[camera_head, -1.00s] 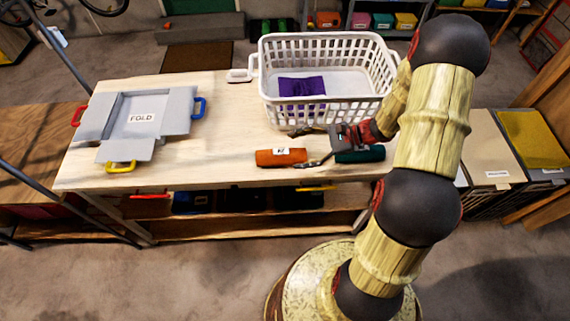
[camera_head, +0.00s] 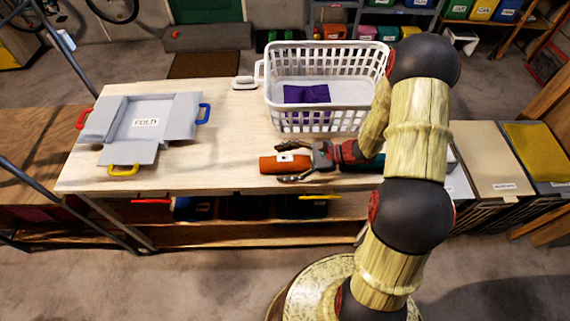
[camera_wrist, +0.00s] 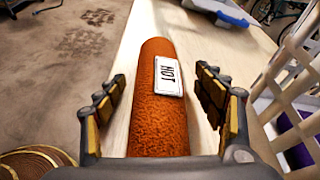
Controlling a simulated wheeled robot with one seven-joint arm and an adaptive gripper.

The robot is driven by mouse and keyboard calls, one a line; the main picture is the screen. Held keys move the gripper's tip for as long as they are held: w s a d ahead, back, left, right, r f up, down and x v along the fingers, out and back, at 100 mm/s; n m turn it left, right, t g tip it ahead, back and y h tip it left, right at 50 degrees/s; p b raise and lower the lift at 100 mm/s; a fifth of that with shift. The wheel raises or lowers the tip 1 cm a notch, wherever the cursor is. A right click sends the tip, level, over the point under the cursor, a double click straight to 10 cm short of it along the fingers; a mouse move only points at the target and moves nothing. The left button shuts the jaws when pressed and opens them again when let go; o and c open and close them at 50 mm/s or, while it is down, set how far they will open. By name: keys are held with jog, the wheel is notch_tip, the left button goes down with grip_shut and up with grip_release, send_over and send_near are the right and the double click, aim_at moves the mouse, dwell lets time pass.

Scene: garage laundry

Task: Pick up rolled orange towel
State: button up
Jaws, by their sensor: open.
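The rolled orange towel (camera_head: 284,164) lies on the wooden table near its front edge, with a white label on top. In the wrist view the towel (camera_wrist: 158,105) runs lengthwise between the two fingers, and its label reads "HOT". My gripper (camera_head: 293,162) is open, with one finger on each side of the towel's near end. In the wrist view my gripper (camera_wrist: 162,100) shows gaps between the towel and both fingers. The towel's nearest end is hidden by the gripper's palm.
A white basket (camera_head: 320,115) with a purple cloth (camera_head: 306,94) stands just behind my gripper. A dark green roll (camera_head: 362,166) is partly hidden behind my arm. The table between board and towel is clear.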

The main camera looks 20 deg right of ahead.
jog(key=c, duration=1.4)
